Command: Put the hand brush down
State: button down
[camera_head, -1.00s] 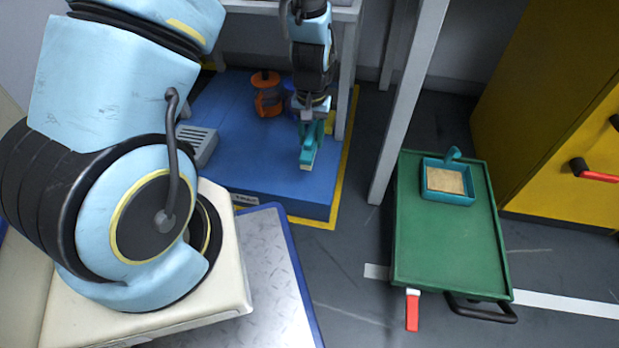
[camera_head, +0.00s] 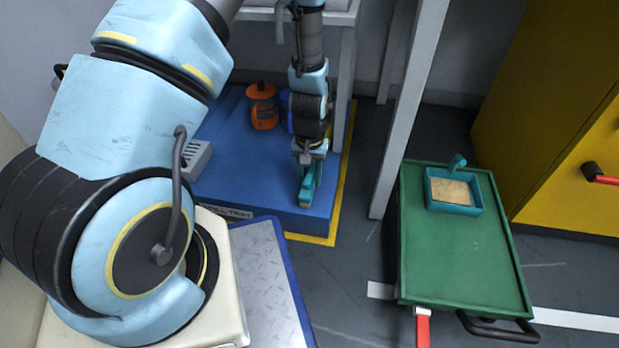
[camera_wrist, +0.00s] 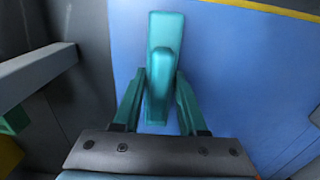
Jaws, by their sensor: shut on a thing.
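The hand brush (camera_head: 305,197) is teal and is held in my gripper (camera_head: 308,172), low over the front right part of the blue platform (camera_head: 262,198). In the wrist view the brush (camera_wrist: 163,60) lies lengthwise between the two teal fingers of my gripper (camera_wrist: 160,95), which are shut on its handle. The blue platform (camera_wrist: 225,75) fills most of the background there. I cannot tell whether the brush touches the platform.
An orange canister (camera_head: 262,106) and a partly hidden blue item stand at the platform's back. A grey vented box (camera_head: 195,160) sits at its left. A grey table leg (camera_head: 410,110) rises right of it. Yellow cabinets (camera_head: 560,150) stand far right.

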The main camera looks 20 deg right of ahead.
aim_at(309, 173)
jog(key=shift+f, duration=0.2)
jog(key=shift+c, duration=2.3)
grip_release()
notch_tip(309, 173, up, 12)
jog(key=p, duration=0.7)
jog(key=w+a+r+n, duration=0.3)
jog(key=a+r, duration=1)
jog(key=r, duration=0.1)
jog(key=s+a+r, duration=0.2)
jog(key=a+r, duration=0.1)
jog(key=a, duration=0.2)
jog(key=s+a+r+n+t, duration=0.1)
jog(key=s+a+r, duration=0.2)
jog(key=a, duration=0.3)
jog(key=shift+r+n+t, duration=0.3)
jog(key=shift+r, duration=0.35)
